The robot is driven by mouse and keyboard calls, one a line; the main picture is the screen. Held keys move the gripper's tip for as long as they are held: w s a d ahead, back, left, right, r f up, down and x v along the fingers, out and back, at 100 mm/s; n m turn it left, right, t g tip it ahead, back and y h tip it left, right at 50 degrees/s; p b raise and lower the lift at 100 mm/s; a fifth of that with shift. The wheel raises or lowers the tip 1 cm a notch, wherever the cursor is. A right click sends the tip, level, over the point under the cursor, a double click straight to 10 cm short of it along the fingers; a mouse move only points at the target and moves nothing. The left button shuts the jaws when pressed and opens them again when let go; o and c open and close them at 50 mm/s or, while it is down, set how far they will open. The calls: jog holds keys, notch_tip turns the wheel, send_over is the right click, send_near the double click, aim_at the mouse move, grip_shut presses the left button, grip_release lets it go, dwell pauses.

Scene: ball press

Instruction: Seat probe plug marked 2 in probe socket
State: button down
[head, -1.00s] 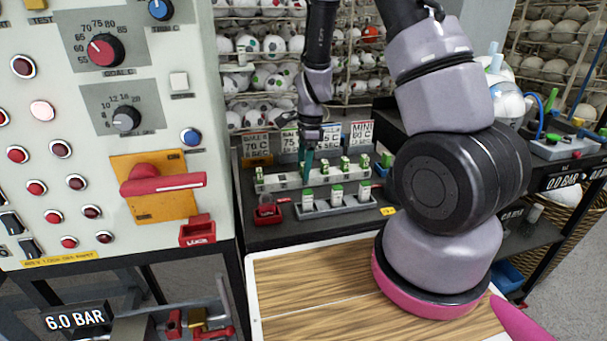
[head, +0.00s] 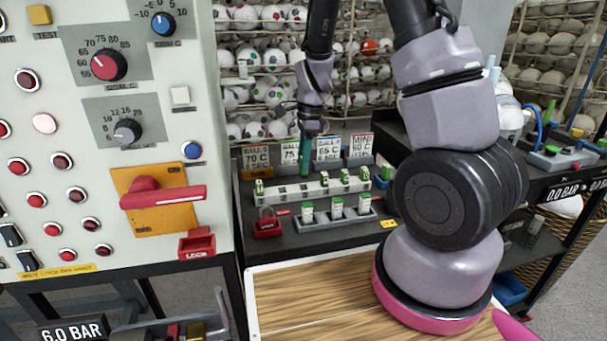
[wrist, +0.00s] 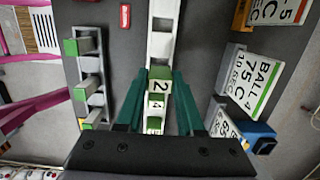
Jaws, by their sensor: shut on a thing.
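My gripper (wrist: 160,74) has teal fingers and is shut on the plug marked 2 (wrist: 159,87), a white block with a green part, in the wrist view. In the head view my gripper (head: 304,174) points down over the long pale rail (head: 285,190), between its left plug (head: 258,188) and several green-and-white plugs to the right (head: 325,179). The held plug is hard to make out in the head view. More plugs on the rail show behind it in the wrist view. I cannot identify the probe socket.
A grey rack (head: 325,221) with three green-topped plugs stands in front of the rail. A red padlock (head: 267,224) lies at its left. Label cards (head: 327,150) stand behind. The control panel (head: 60,210) rises at left. The wooden board (head: 310,290) is clear in front.

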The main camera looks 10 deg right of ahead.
jog(key=r, duration=0.3)
jog(key=shift+a, duration=0.2)
jog(key=a+r, duration=0.1)
jog(key=a, duration=0.4)
jog(key=shift+a+f, duration=0.15)
jog(key=shift+f, duration=1.5)
jog(key=shift+a+f, duration=0.2)
jog(key=shift+f, duration=1.45)
jog(key=shift+a+f, duration=0.15)
jog(key=shift+f, duration=1.5)
jog(key=shift+f, duration=0.1)
jog(key=c, duration=0.5)
grip_release()
